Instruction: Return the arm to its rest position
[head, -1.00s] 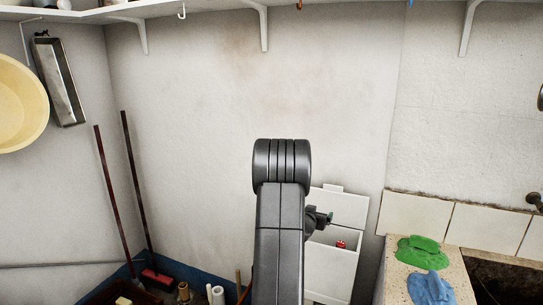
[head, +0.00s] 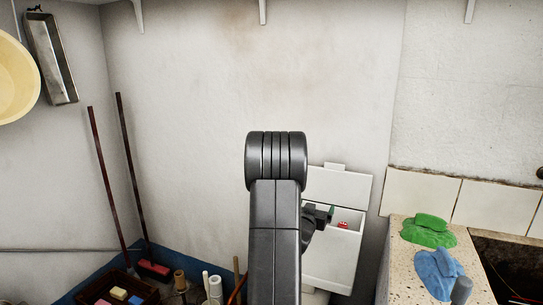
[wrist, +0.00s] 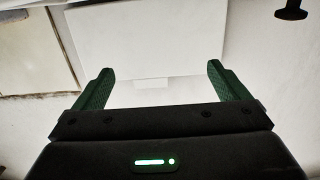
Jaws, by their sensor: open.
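My arm stands upright in the middle of the head view, with its dark grey links in front of the back wall. My gripper (wrist: 158,88) shows in the wrist view with its two green fingers wide apart and nothing between them. In the head view only a small part of the gripper (head: 322,214) shows to the right of the arm, in front of a white open-topped box; the rest is hidden behind the arm link. In the wrist view a pale flat panel lies beyond the fingers.
The white box (head: 344,250) holds something red. A green cloth (head: 428,232) and a blue cloth (head: 438,274) lie on the stone ledge (head: 402,262) at right, beside the dark trough. Two brooms lean at left. A dark crate (head: 145,291) with sponges stands on the floor.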

